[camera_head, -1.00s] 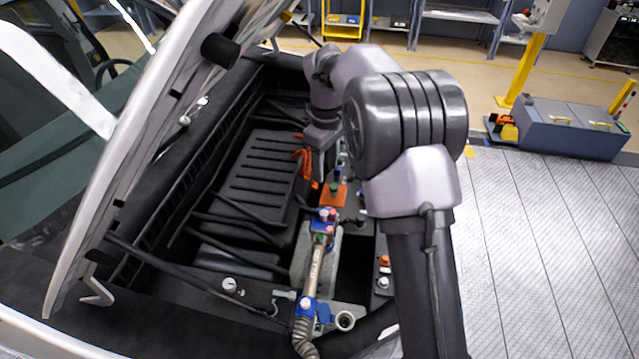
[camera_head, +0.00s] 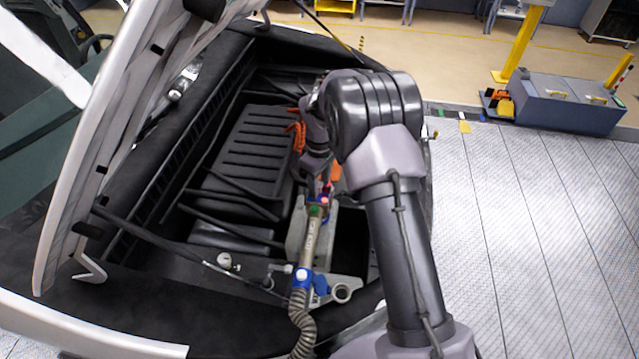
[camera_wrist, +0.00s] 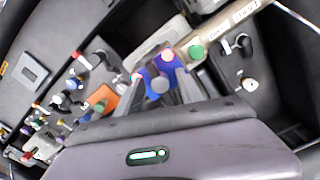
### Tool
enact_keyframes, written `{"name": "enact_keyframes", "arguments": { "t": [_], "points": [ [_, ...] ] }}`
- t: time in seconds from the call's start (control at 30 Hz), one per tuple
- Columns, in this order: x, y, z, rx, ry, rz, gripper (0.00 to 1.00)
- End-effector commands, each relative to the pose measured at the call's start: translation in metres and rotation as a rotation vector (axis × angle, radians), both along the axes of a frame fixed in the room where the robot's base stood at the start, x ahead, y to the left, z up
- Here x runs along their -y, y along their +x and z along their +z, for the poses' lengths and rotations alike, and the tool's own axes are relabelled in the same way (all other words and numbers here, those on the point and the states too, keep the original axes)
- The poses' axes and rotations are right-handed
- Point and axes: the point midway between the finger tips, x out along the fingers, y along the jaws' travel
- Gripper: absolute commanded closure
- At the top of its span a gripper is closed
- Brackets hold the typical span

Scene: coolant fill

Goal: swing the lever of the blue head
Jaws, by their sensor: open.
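The blue head (camera_wrist: 162,74) sits at the end of a beige wand (camera_wrist: 222,27) in the wrist view. It carries a grey round knob, a pinkish-red button and, just beside it on the wand, a green button (camera_wrist: 197,52). Which part is the lever is hard to tell. My gripper (camera_wrist: 160,90) is open, its two dark fingers on either side of the blue head; contact cannot be told. In the head view, my gripper (camera_head: 320,188) is low over the blue head (camera_head: 327,202), partly hiding it. The wand (camera_head: 308,243) runs down to a blue collar (camera_head: 302,277) and a ribbed hose (camera_head: 301,320).
An orange block (camera_wrist: 102,97) and several small caps and fittings lie left of the fingers in the wrist view. The raised hood (camera_head: 105,130) stands left of the engine bay. A black ribbed cover (camera_head: 250,150) fills its middle.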

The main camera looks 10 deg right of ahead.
Motion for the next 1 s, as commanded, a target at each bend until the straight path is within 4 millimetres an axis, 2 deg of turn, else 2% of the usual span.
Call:
{"name": "enact_keyframes", "arguments": {
  "t": [0.2,0.4,0.43,1.0],
  "points": [
    [0.0000,0.0001,0.0001,0.000,0.000,0.000,0.57],
    [0.0000,0.0001,0.0003,0.000,0.000,0.000,0.96],
    [0.0000,0.0001,0.0003,0.000,0.000,0.000,1.00],
    [0.0000,0.0003,0.0007,0.001,-0.001,0.000,1.00]
  ]
}}
